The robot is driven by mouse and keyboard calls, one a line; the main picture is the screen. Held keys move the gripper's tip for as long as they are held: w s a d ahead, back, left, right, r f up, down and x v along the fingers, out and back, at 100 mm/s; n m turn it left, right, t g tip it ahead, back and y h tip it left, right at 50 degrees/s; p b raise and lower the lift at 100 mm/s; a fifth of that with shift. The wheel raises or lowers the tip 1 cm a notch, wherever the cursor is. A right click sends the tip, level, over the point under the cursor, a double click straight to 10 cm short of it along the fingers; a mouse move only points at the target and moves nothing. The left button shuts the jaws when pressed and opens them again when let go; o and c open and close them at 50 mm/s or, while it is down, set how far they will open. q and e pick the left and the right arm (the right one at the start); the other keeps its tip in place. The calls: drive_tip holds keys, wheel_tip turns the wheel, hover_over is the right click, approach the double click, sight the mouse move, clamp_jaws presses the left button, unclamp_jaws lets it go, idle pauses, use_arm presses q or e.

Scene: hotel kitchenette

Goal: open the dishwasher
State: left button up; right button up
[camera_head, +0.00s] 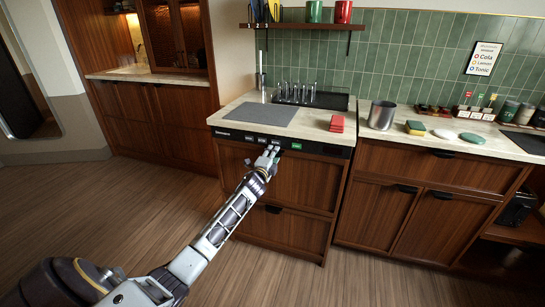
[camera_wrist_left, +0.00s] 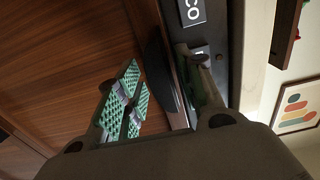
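The dishwasher (camera_head: 310,182) has a wood front under a black control strip (camera_head: 321,149) with several labels and a green display. Its door looks shut. My left gripper (camera_head: 268,156) is at the top edge of the front, just under the strip. In the left wrist view, the dark handle (camera_wrist_left: 158,75) lies between the spread fingers of my left gripper (camera_wrist_left: 165,92). One finger with green ribbed pads is over the wood; the other is by the control strip. I cannot tell whether either finger touches the handle. My right gripper is not in view.
Wood cabinets (camera_head: 408,205) stand to the right. The wood floor (camera_head: 120,220) in front is clear.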

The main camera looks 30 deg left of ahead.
use_arm(q)
drive_tip(key=shift+c, duration=0.3)
drive_tip(key=c, duration=0.7)
clamp_jaws()
drive_tip(key=shift+f, duration=0.1)
